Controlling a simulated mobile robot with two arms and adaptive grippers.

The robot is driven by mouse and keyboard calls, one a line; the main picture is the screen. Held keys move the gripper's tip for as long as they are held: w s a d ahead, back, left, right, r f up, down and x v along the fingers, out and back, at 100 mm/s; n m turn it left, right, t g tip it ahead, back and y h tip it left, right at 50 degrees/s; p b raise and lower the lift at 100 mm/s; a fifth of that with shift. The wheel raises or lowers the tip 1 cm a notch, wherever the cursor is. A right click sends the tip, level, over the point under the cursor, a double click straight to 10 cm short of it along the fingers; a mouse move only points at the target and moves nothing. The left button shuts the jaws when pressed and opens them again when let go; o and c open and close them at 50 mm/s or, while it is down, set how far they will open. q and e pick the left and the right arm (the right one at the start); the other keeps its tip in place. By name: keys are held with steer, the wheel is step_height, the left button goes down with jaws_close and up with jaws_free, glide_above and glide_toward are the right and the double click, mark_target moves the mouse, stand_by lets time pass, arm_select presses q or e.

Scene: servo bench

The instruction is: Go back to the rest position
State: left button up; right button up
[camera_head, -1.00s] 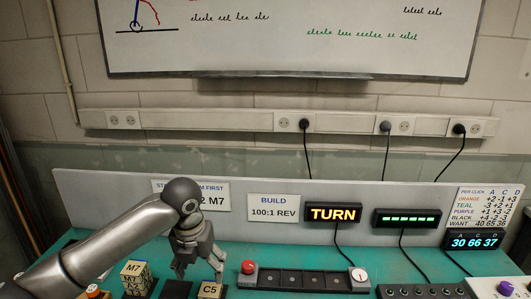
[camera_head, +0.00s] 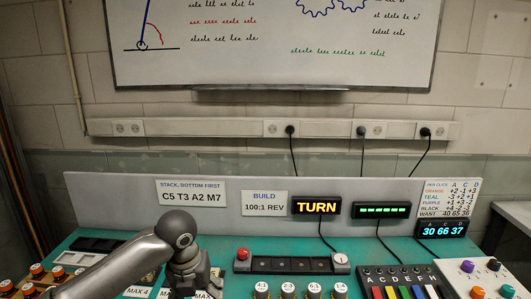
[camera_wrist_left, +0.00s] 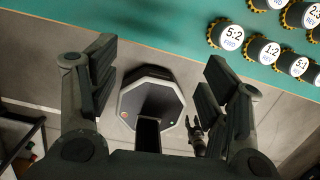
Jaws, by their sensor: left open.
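My left gripper (camera_head: 190,284) is at the near edge of the bench in the head view, with its arm coming in from the left and its fingertips hardly visible. In the left wrist view the left gripper (camera_wrist_left: 158,75) is open, its two dark finger pads wide apart with nothing between them. It points down past the bench edge over the floor. The right arm is not in the head view.
The teal bench (camera_head: 212,246) carries ratio-marked gears (camera_head: 287,290), a strip with a red button (camera_head: 242,254), coloured keys (camera_head: 391,291) and a knob box (camera_head: 480,281). In the wrist view, gears (camera_wrist_left: 230,35) stand near the bench edge. Floor (camera_wrist_left: 40,55) lies below.

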arm_select(q)
steer(key=s+d+f+n+t+h, duration=0.1)
steer(key=s+d+f+n+h, duration=0.1)
steer(key=s+d+f+n, duration=0.35)
steer(key=s+d+f+n+h, duration=0.1)
steer(key=s+d+f+n, duration=0.1)
steer(key=s+f+n, duration=0.65)
steer(key=s+a+f+n+y, duration=0.2)
steer(key=s+a+n+y, duration=0.1)
steer(key=s+a+n, duration=1.45)
steer(key=d+f+n, duration=0.1)
steer(key=d+f, duration=0.1)
steer(key=f, duration=1.1)
steer(key=d+f+n, duration=0.1)
steer(key=d+f, duration=0.2)
steer(key=f, duration=1.1)
steer(key=s+a+f+g, duration=0.1)
steer(key=s+a+f, duration=0.2)
steer(key=s+f, duration=1.2)
steer(key=shift+s+m+g, duration=0.35)
steer(key=shift+s+g, duration=0.05)
steer(key=shift+s, duration=0.15)
